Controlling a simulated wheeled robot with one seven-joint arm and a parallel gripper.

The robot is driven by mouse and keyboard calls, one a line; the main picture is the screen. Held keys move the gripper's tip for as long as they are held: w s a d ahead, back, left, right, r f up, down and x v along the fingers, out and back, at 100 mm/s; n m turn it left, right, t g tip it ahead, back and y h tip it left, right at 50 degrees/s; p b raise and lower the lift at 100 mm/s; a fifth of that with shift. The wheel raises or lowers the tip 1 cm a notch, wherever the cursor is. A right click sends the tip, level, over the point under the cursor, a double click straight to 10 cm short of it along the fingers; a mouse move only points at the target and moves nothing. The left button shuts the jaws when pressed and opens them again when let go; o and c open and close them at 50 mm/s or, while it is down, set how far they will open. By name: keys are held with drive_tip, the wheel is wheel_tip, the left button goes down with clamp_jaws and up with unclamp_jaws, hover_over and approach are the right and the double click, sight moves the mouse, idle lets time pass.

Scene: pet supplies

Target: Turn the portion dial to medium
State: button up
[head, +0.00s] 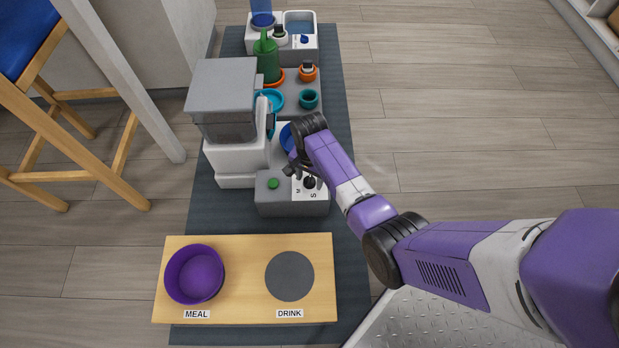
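The portion dial (309,183) is a small dark knob on a white label plate on top of a grey control box (265,202). The letters M and S show on the plate beside it; the rest of the plate is partly hidden by my gripper. My gripper (297,172) is over the back edge of the box, just behind and left of the dial. It is small and dark here, and I cannot tell whether its fingers are apart or touch the dial. Which letter the dial points to is too small to tell. A green button (273,183) is on the box's left.
A white and grey feeder (225,100) stands behind the box. In front is a wooden board (237,310) with a purple bowl (195,273) at MEAL and a grey disc (290,276) at DRINK. A green bottle (266,60) and cups stand farther back. Floor at right is clear.

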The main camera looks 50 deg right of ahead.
clamp_jaws()
